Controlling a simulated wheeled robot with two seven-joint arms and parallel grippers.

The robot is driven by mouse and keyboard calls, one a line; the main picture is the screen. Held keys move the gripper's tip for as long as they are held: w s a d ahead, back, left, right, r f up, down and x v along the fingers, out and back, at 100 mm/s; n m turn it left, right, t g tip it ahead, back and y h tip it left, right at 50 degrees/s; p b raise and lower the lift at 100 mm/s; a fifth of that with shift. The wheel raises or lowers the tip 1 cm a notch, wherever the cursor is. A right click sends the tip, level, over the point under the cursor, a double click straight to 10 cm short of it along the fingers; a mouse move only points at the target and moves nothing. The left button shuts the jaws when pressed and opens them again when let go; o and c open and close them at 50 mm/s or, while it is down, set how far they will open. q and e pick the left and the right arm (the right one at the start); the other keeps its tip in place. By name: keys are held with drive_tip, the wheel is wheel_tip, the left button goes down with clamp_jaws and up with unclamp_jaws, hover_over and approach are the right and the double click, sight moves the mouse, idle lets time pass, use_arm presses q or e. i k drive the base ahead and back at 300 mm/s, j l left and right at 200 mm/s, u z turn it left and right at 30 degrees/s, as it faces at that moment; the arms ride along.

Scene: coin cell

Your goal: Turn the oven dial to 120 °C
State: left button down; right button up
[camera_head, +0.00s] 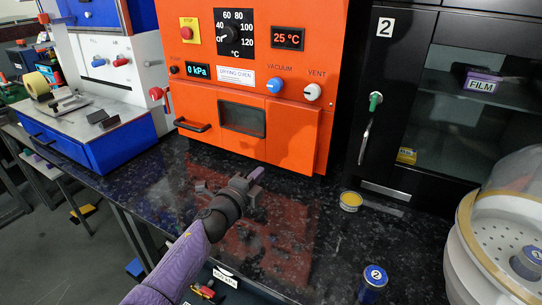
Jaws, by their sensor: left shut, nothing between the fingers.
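The drying oven (290,135) is a large orange cabinet at the back centre of the counter. Its temperature dial (235,36) sits on a black panel marked off, 40, 60, 80, 100, 120 and °C. The pointer is too small to read surely. The temperature display (288,38) beside it reads 25 °C. My left gripper (254,176) is shut and empty, held over the dark counter in front of the oven door, well below the dial and apart from it. My right gripper is out of view.
The oven front also has a red stop button (190,30), a 0 kPa display (199,71), a blue vacuum knob (275,85), a white vent knob (312,92) and a door handle (192,125). A yellow-topped tin (351,201) and blue can (373,284) stand to the right.

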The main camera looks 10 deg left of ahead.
sight(229, 34)
drive_tip(key=k+j, duration=0.25)
drive_tip(key=k, duration=0.2)
drive_tip(key=k+j, duration=0.3)
drive_tip(key=k, duration=0.2)
